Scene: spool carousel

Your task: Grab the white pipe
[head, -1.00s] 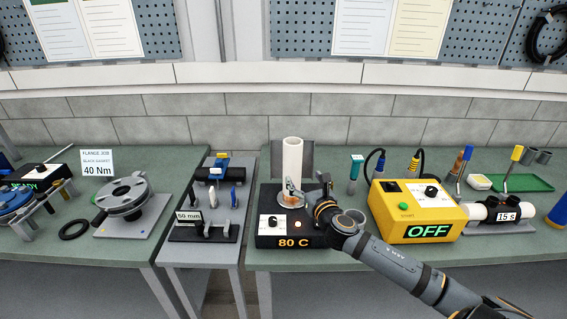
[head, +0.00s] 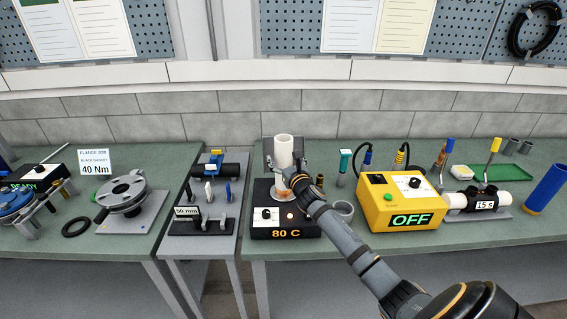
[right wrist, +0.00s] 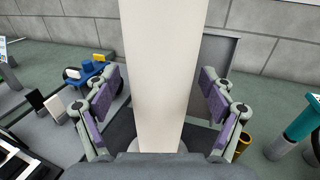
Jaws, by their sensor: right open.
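The white pipe (head: 284,150) stands upright on the black heater box marked 80 C (head: 262,232) in the head view. In the right wrist view the pipe (right wrist: 166,70) fills the middle, between the two purple-padded fingers of my right gripper (right wrist: 163,100). The fingers are open, with a visible gap on each side of the pipe. My left gripper is not in view.
A grey ring (head: 342,212) stands right of the heater. A yellow box marked OFF (head: 400,203) is farther right, beside a clamped white pipe piece (head: 515,199). A grey plate (head: 268,150) stands behind the pipe.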

